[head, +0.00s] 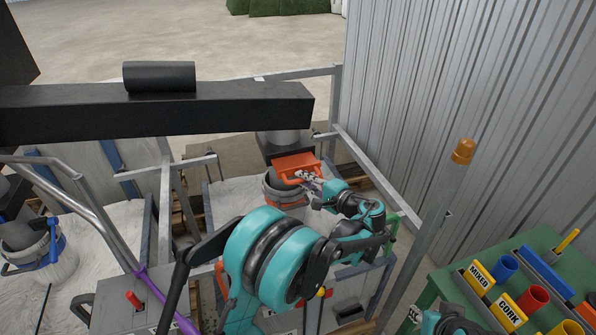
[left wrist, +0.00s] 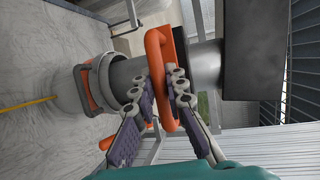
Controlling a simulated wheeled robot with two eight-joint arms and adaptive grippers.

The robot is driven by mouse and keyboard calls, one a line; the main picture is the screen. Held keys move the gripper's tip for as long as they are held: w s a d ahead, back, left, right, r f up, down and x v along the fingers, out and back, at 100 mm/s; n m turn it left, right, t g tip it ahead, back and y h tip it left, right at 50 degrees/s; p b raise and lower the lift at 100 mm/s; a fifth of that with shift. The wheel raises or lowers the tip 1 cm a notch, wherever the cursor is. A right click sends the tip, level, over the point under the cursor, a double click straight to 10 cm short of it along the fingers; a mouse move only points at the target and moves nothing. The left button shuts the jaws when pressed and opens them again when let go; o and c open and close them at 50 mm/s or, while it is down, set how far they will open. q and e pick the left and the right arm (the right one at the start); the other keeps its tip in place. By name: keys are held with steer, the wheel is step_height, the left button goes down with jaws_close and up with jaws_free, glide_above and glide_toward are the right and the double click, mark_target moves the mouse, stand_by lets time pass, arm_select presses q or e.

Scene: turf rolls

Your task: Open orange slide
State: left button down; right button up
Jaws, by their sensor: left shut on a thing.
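The orange slide (head: 296,165) is a flat orange plate with a loop handle, set across a grey spout above a bucket. In the left wrist view the orange slide (left wrist: 157,50) stands edge-on with its handle between my fingers. My left gripper (head: 312,179) reaches it from the right in the head view. In the left wrist view my left gripper (left wrist: 163,95) is shut on the slide's handle. The spout (left wrist: 126,76) runs to both sides of the plate. My right gripper (head: 455,325) shows only in part at the bottom edge, its fingers unclear.
A grey bucket (head: 284,190) stands under the spout. A black beam (head: 220,110) crosses above. Metal frame rails (head: 375,170) and a post with an orange lamp (head: 463,151) stand to the right. A green table (head: 450,280) holds coloured cups. A blue-handled bucket (head: 40,250) is far left.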

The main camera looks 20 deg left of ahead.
arm_select(q)
steer(key=s+d, duration=0.2)
steer(key=s, duration=0.1)
steer(key=s+d, duration=0.1)
steer(key=shift+s, duration=0.15)
steer(key=c, duration=1.5)
jaws_free()
steer(key=shift+c, duration=0.2)
steer(key=shift+a, duration=0.1)
steer(key=v, duration=1.2)
